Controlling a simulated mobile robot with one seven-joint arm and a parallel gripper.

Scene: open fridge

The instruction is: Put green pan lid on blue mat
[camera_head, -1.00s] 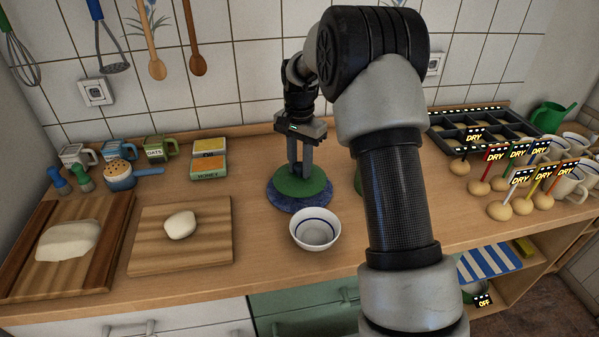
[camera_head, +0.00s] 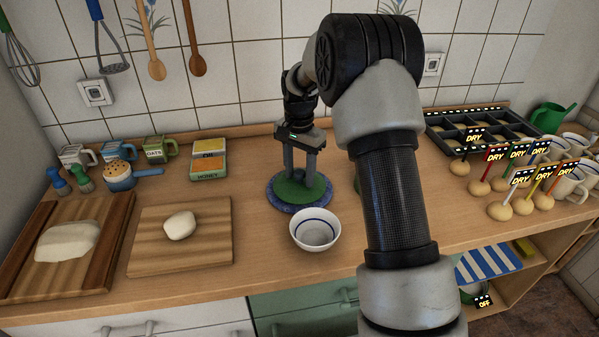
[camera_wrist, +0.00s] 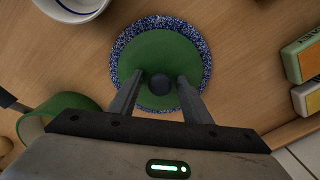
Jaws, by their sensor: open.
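The green pan lid (camera_head: 299,190) lies on the round blue speckled mat (camera_head: 276,203) on the counter, with a rim of mat showing around it. In the wrist view the lid (camera_wrist: 153,50) has a dark round knob (camera_wrist: 160,84) and the mat (camera_wrist: 204,52) shows around much of its edge. My gripper (camera_head: 301,176) is over the lid, fingers pointing down. In the wrist view my gripper (camera_wrist: 160,85) is open, with a finger on each side of the knob and gaps between.
A white bowl (camera_head: 315,230) stands just in front of the mat. A green pan (camera_wrist: 65,108) is beside it, mostly hidden behind my arm in the head view. Boxes (camera_head: 209,168) stand to the left, cutting boards (camera_head: 145,255) farther left.

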